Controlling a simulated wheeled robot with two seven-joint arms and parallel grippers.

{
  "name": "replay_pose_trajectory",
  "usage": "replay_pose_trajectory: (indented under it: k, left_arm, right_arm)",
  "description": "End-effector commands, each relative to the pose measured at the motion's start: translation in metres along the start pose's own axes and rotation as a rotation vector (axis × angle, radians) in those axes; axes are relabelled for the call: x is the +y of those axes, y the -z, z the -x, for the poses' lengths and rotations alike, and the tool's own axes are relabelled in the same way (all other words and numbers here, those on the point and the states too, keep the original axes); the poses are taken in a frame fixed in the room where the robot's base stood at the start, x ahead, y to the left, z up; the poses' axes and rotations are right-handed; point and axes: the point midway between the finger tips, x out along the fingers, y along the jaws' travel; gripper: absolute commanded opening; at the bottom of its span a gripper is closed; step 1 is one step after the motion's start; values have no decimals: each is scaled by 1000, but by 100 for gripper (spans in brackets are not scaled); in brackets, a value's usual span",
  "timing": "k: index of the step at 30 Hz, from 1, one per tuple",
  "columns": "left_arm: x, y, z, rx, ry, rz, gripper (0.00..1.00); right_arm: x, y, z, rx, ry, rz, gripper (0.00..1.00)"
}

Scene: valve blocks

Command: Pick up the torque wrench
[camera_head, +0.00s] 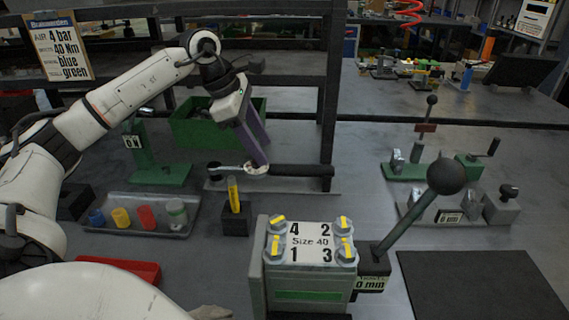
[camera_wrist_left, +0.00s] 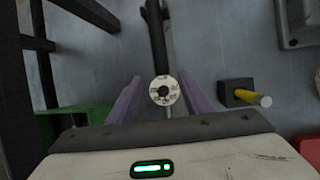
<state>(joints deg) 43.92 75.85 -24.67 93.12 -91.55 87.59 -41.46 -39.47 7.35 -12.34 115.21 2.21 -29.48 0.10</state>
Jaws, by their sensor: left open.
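The torque wrench (camera_head: 300,170) lies across the back middle of the bench, its black handle to the right and its metal head to the left. Its round white dial sits between them; the wrench also shows in the left wrist view (camera_wrist_left: 157,40). My left gripper (camera_head: 259,160) points down at the dial with its purple fingers. In the left wrist view the open fingers (camera_wrist_left: 162,82) stand on either side of the dial, with gaps. I cannot tell how far above the bench the fingertips are. The right gripper is not in view.
A black block with a yellow tool (camera_head: 233,194) stands in front of the wrench. A green bin (camera_head: 190,128) is behind, and a dark frame post (camera_head: 331,90) rises near the handle end. A tray (camera_head: 150,225) and the valve block (camera_head: 310,270) are nearer.

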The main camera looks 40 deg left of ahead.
Motion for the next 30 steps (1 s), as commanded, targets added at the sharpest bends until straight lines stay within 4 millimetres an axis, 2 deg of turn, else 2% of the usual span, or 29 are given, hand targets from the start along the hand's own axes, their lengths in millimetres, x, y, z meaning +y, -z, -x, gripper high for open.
replay_pose_trajectory:
  k: [4,11,19,27,30]
  left_arm:
    - [-1,0,-26,0,5,1,45]
    - [-1,-1,-44,0,3,0,45]
    - [-2,-5,-83,0,4,1,45]
    - [-2,-5,-89,1,3,0,45]
    - [-2,-5,-89,1,3,0,30]
  right_arm:
    - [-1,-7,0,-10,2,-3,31]
    - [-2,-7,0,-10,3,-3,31]
    - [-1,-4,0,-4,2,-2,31]
    - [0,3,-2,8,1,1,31]
    - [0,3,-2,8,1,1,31]
